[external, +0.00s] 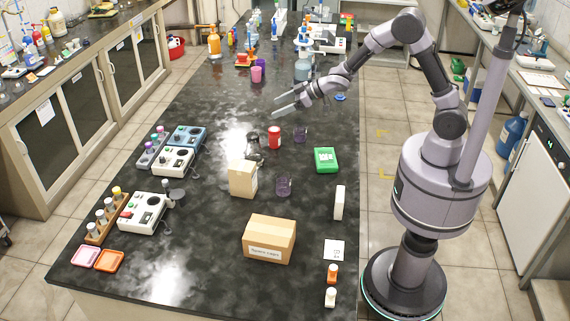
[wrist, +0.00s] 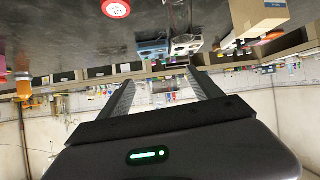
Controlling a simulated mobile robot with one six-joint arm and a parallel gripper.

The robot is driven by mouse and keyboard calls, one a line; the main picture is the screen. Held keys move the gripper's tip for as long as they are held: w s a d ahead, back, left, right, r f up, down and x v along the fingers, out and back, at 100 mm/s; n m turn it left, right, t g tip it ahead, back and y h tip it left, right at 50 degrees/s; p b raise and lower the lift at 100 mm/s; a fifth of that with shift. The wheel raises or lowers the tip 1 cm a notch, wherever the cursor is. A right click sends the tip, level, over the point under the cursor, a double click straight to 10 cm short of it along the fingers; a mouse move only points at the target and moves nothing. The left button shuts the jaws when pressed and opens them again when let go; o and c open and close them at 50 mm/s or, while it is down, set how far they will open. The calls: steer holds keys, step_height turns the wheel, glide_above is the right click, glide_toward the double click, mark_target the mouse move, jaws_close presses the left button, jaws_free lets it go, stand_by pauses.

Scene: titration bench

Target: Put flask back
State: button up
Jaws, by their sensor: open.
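My gripper (external: 275,106) is open and empty, held above the bench to the right of its middle in the external view. Its two fingers (wrist: 160,80) reach apart in the wrist view with nothing between them. A dark, glassy vessel that may be the flask (external: 254,143) stands on the black bench behind the upright cardboard box. It is small and partly hidden, so I cannot tell its shape. It is apart from my gripper, nearer the camera and left of it.
A red can (external: 274,137), a purple-tinted glass (external: 301,134) and a green box (external: 325,160) stand near my gripper. Cardboard boxes (external: 268,240) are at the front. Instruments (external: 143,212) line the left side. A bluish bottle (external: 302,66) stands behind my gripper. The bench (external: 215,250) has clear patches.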

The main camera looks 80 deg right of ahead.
steer(key=s+a+r+m+g+h, duration=0.15)
steer(key=s+r, duration=0.25)
steer(key=s, duration=0.4)
steer(key=s+a+r+m+g, duration=0.1)
steer(key=s+a+r+m, duration=0.2)
steer(key=s, duration=0.5)
steer(key=s+a+r+m+g, duration=0.1)
steer(key=s+a+r, duration=0.1)
steer(key=s+r, duration=0.4)
steer(key=s+a+f+g+y, duration=0.1)
steer(key=s+a, duration=0.2)
steer(key=s, duration=0.5)
steer(key=s+a+f+g+y, duration=0.1)
steer(key=s+a+f+y, duration=0.1)
steer(key=s+a, duration=0.2)
steer(key=s, duration=0.3)
steer(key=shift+s+a+g, duration=0.3)
steer(key=shift+s+g, duration=0.05)
steer(key=shift+s, duration=0.05)
